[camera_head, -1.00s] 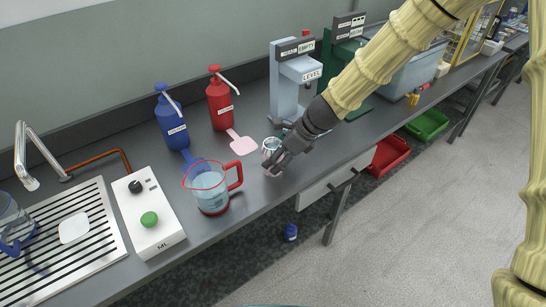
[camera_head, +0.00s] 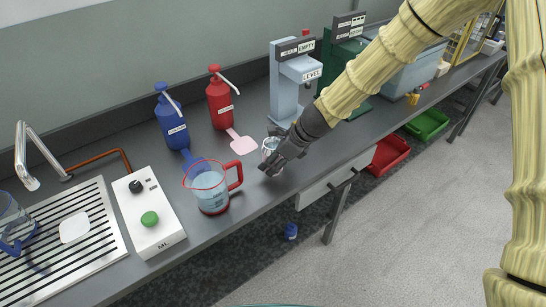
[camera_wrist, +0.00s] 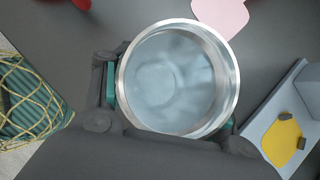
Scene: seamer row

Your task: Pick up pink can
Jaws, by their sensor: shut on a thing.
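The can (camera_head: 267,151) is at the counter's front part, right of the measuring jug, mostly hidden behind my gripper in the head view. Its visible side looks pale, with little pink showing. In the wrist view the can (camera_wrist: 165,80) is open at the top, with a bright metal rim and a pale grey inside. My gripper (camera_head: 272,163) is shut on the can, with green finger pads on both sides of it in the wrist view. Whether the can's base touches the counter is hidden.
A jug with a red handle (camera_head: 211,187) stands close to the left. A pink paddle (camera_head: 243,145), red bottle (camera_head: 220,104) and blue bottle (camera_head: 171,122) are behind. The grey seamer (camera_head: 288,85) stands behind to the right. The counter edge is just in front.

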